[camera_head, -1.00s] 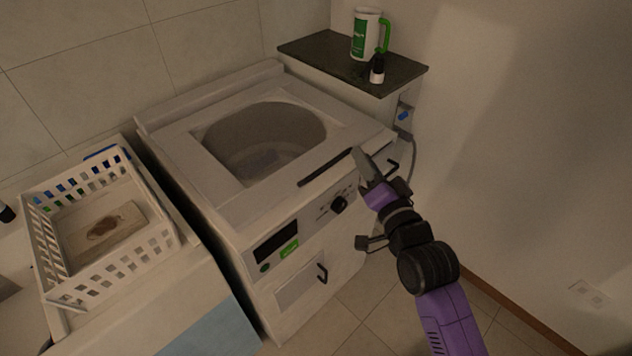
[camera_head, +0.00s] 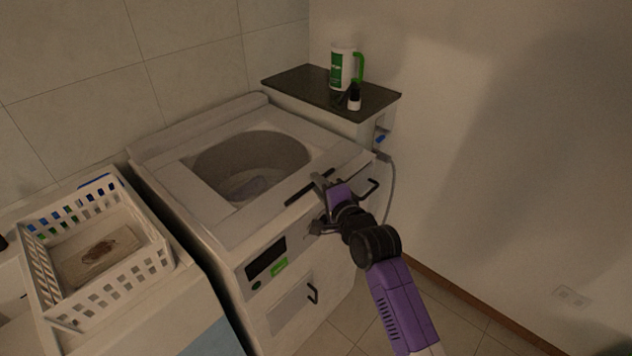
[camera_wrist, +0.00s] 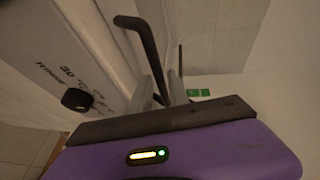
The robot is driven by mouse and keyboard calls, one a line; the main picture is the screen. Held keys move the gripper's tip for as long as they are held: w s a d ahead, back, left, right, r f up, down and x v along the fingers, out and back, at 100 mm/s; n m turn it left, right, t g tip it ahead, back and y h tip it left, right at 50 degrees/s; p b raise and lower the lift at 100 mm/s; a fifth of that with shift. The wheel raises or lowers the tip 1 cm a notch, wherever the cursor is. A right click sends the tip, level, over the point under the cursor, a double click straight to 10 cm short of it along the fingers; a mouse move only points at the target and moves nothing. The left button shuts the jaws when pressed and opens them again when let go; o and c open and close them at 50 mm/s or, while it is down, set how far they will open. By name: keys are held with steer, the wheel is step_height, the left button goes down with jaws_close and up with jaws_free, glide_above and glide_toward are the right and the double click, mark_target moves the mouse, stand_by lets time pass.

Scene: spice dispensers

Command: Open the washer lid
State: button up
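The white washer (camera_head: 222,212) stands in the middle of the head view. Its lid (camera_head: 205,190) lies flat on top, with a large rounded window showing the drum inside. A dark strip (camera_head: 296,194) runs along the lid's front edge. My gripper (camera_head: 320,205) is at the washer's upper front, right of the display, with its fingers apart. A black bar handle (camera_head: 371,190) sticks out just right of it. In the wrist view a black bar (camera_wrist: 148,48) reaches down between the two grey fingers of my gripper (camera_wrist: 160,92). I cannot tell whether they touch it.
A black knob (camera_wrist: 76,99) is on the front panel. A white basket (camera_head: 105,287) stands on the left. A dark shelf (camera_head: 300,84) behind the washer holds a white-and-green jug (camera_head: 341,67) and a small bottle (camera_head: 354,98). The wall is close on the right.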

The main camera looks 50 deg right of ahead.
steer(key=shift+x, duration=0.85)
jaws_close()
stand_by(0.8)
